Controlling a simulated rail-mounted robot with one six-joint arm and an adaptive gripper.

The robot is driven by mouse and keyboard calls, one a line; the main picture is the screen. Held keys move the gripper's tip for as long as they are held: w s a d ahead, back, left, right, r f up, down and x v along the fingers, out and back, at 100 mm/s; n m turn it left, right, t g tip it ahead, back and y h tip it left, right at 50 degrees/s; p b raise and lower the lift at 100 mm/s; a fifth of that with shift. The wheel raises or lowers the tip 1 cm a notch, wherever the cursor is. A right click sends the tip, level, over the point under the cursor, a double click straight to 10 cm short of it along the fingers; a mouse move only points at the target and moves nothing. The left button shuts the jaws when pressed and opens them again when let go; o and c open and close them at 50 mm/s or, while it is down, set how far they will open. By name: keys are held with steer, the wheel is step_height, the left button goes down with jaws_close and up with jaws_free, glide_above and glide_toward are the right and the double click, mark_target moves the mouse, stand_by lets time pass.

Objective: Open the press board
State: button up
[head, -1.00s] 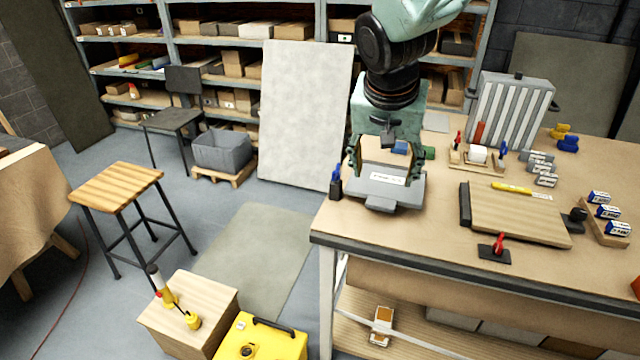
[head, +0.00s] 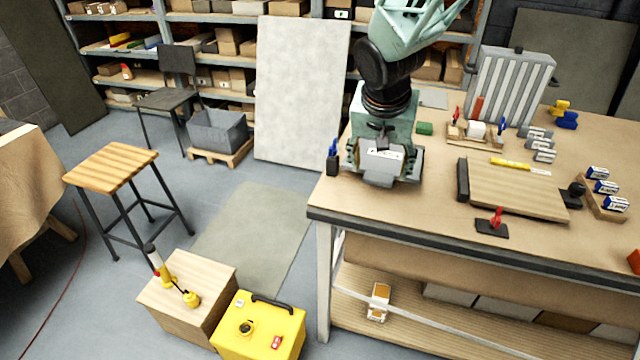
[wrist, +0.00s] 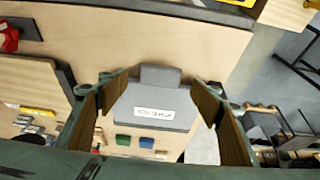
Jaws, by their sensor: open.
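A grey press board (head: 407,172) with a white label and a front tab lies at the left end of the workbench. It looks flat and closed, though my gripper hides much of it in the head view. In the wrist view the grey board (wrist: 150,100) and its tab show between my fingers, and the label is too small to read. My gripper (head: 382,158) points down over the board with its jaws open and empty. In the wrist view my gripper (wrist: 162,85) has one finger on each side of the board. I cannot tell whether the fingers touch it.
A green block (head: 424,128) and a blue block (wrist: 147,141) lie behind the board. A black holder with a blue item (head: 333,160) stands close to its left. A wooden board (head: 515,190) lies to the right, with a red-handled clamp (head: 493,226) in front.

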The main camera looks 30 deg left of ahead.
mark_target(378, 178)
steer(key=shift+b+x, duration=0.35)
steer(key=shift+x, duration=1.85)
steer(key=shift+c, duration=0.7)
steer(key=c, duration=1)
steer(key=shift+r, duration=0.1)
